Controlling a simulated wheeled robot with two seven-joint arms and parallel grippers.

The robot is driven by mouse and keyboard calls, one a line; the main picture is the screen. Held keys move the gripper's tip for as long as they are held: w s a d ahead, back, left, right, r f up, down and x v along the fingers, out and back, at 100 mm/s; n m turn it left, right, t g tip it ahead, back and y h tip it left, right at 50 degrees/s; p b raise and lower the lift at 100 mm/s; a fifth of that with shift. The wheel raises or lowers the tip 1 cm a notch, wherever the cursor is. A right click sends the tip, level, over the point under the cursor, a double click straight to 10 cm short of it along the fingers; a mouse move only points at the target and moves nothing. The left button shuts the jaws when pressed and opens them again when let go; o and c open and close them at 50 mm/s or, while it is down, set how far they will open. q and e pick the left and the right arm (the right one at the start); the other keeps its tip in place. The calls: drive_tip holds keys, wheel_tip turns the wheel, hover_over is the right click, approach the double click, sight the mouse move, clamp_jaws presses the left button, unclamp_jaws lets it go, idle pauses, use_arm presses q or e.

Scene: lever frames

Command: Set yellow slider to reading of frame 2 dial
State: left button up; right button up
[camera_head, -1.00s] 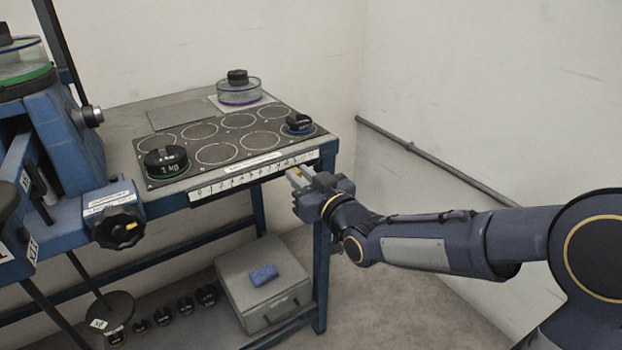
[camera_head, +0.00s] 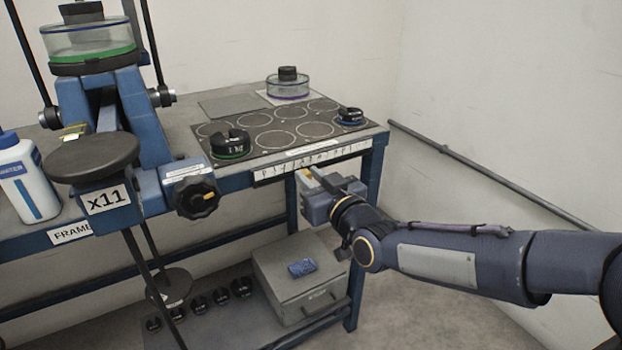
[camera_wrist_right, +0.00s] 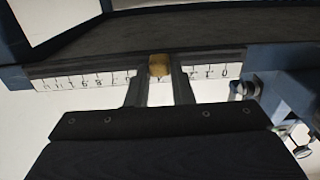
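The yellow slider (camera_wrist_right: 159,65) sits on the white numbered scale (camera_wrist_right: 95,80) along the table's front edge. In the right wrist view it is between the two fingers of my right gripper (camera_wrist_right: 160,75), which look shut on it. The 0 is at the right of the scale there, and the slider is near its middle. In the head view my right gripper (camera_head: 316,180) is at the scale (camera_head: 345,152), with a bit of yellow (camera_head: 308,173) showing at the fingers. I cannot make out a frame 2 dial. My left gripper is out of view.
A black weight (camera_head: 230,145) and a blue-ringed one (camera_head: 350,116) stand on the circle-marked mat. A grey box (camera_head: 300,280) is on the lower shelf.

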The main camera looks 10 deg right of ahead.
drive_tip(key=o, duration=0.4)
drive_tip(key=p+v, duration=0.1)
drive_tip(key=v, duration=0.6)
drive_tip(key=shift+s+d, duration=0.15)
drive_tip(key=shift+s, duration=0.2)
drive_tip(key=s+d+f+m+g+h, duration=0.3)
drive_tip(key=s+d+f+m+g, duration=0.15)
drive_tip(key=s+d+f, duration=0.35)
drive_tip(key=s+d+f+m+g, duration=0.1)
drive_tip(key=s+f+g, duration=0.2)
drive_tip(key=s, duration=0.5)
drive_tip(key=s+d+f+m+g, duration=0.1)
drive_tip(key=s+f+g, duration=0.15)
drive_tip(key=s, duration=0.45)
wheel_tip(320, 180, up, 29)
drive_tip(key=s+g+p, duration=0.1)
drive_tip(key=p, duration=2.8)
drive_tip(key=shift+a+r+p, duration=0.2)
drive_tip(key=shift+p, duration=0.1)
